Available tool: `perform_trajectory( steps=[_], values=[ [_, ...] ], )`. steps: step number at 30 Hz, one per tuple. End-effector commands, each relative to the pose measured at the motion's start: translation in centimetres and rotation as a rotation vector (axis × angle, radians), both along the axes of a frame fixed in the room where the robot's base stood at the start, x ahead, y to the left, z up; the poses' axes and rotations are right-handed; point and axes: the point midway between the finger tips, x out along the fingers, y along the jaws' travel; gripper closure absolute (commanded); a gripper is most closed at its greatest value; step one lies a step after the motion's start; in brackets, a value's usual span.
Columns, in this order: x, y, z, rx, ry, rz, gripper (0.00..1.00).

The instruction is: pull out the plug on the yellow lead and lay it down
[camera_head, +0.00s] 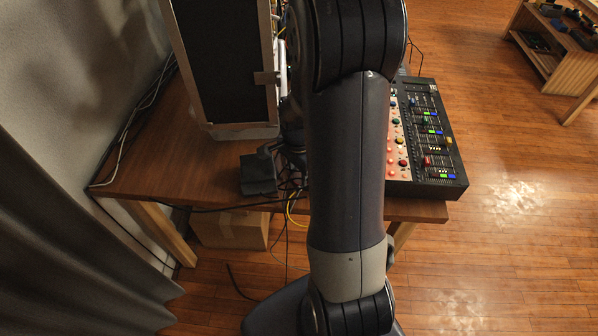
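A thin yellow lead (289,209) hangs in a loop over the table's front edge, beside my arm. Its upper part runs into a tangle of dark cables (291,160). I cannot make out its plug or the socket it sits in; my arm covers the middle of the table. My gripper does not show in this view; only my arm's links do, running from top to bottom of the picture.
A wooden table (150,170) carries a black-fronted cabinet (222,65), a small black box (257,175) and a mixing console (440,165). A cardboard box (228,231) stands below. Dark cables hang off the front edge.

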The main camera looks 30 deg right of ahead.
Motion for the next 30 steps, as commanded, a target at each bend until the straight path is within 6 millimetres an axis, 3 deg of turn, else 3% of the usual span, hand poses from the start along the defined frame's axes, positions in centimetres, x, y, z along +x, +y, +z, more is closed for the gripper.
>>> perform_trajectory(
  steps=[9, 15, 21, 30],
  values=[
    [0.1, 0.1, 6.1, -0.002, -0.006, 0.000, 0.62],
    [0.0, 0.2, 9.1, 0.000, -0.004, 0.000, 0.62],
    [0.0, 0.2, 10.1, -0.001, -0.002, 0.000, 0.62],
    [-0.1, 0.2, 10.0, 0.000, -0.001, 0.000, 0.62]
  ],
)
